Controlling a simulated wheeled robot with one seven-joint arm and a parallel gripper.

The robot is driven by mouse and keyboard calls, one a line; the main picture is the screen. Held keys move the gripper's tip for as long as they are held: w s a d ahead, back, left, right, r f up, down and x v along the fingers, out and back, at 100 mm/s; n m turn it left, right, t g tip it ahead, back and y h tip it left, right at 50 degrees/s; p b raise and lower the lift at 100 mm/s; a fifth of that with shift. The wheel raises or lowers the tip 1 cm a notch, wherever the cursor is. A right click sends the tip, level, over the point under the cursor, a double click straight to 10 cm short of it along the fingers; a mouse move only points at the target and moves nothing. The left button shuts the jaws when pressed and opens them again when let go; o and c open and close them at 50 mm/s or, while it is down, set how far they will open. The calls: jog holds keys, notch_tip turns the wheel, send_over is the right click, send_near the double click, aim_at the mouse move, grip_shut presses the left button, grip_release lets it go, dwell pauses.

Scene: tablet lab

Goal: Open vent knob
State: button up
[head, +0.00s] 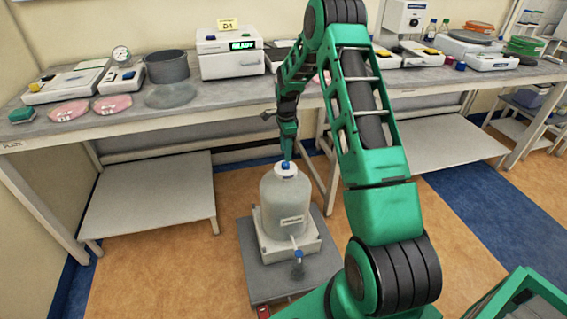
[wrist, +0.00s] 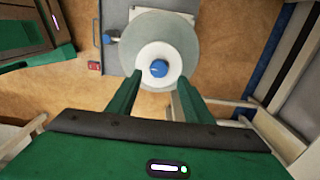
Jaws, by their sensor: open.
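The vent knob (head: 286,164) is a small blue knob on the white cap of a translucent carboy (head: 285,205). In the wrist view the knob (wrist: 159,68) sits at the centre of the round white cap (wrist: 150,60). My gripper (head: 288,152) points down just above the knob in the head view. In the wrist view my gripper's two green fingers (wrist: 158,88) are spread apart, with the knob showing between and beyond their tips. Whether a fingertip touches the knob cannot be told. A blue spigot (head: 298,254) is low on the carboy's front.
The carboy stands on a white base (head: 268,245) on a grey platform (head: 250,270) on the floor. A long bench (head: 215,92) with lab devices runs behind it, with a lower shelf (head: 150,195) at left. Open floor lies to the left.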

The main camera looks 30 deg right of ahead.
aim_at(285, 163)
notch_tip(285, 163, down, 6)
jog(key=shift+r, duration=0.1)
dwell(0.4)
jog(key=c, duration=1.1)
